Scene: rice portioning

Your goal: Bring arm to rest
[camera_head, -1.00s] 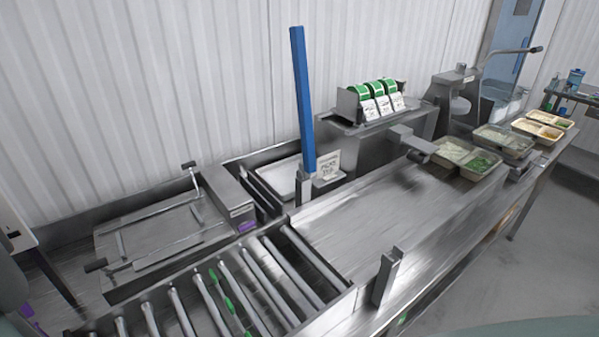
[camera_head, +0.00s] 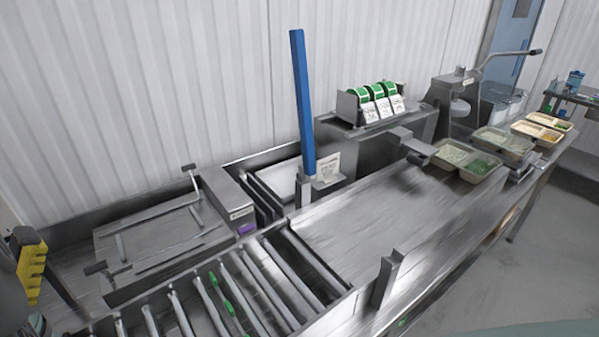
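No gripper fingers can be made out in the camera_head view. At the left edge, parts that look like my arm are cut off by the frame. A dark piece with a yellow stepped side (camera_head: 32,272) stands there; I cannot tell whether it belongs to my arm. Nothing shows in a grip.
A roller conveyor (camera_head: 222,296) runs at the front beside a steel worktop (camera_head: 365,215). A tall blue post (camera_head: 304,105) rises behind. A metal frame (camera_head: 165,240) lies at left. Green label rolls (camera_head: 377,98) and food trays (camera_head: 470,157) stand at right.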

